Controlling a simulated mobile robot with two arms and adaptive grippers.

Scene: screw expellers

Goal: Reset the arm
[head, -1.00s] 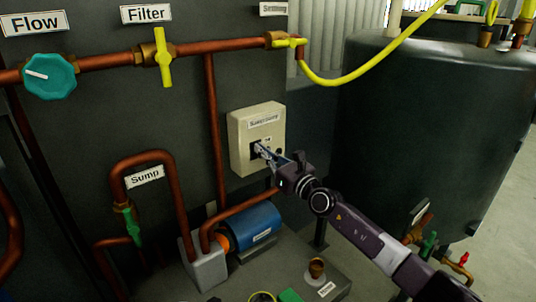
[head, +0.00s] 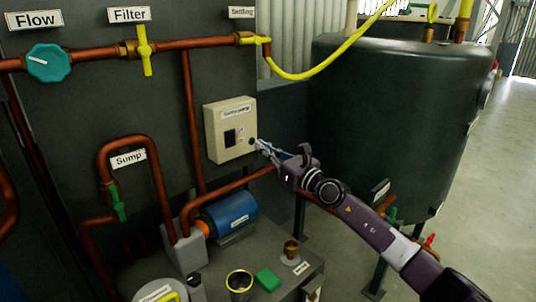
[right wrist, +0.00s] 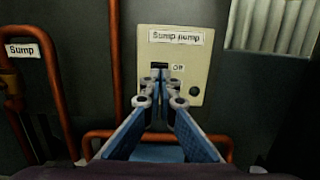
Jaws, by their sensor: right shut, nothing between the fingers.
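My right gripper (head: 262,146) is in front of the beige sump pump switch box (head: 230,112), by its lower right side in the head view. In the right wrist view its fingertips (right wrist: 160,78) are together and empty, and overlap the dark switch of the box (right wrist: 190,55). A gap shows in the head view between the fingers and the black switch (head: 233,136). The right arm reaches in from the lower right. My left gripper is not in view.
Copper pipes (head: 193,120) run along the wall panel. A blue motor (head: 231,211) sits below the box. A green block (head: 268,280) and a small copper cup (head: 290,249) are on the bench. Open floor lies at the right.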

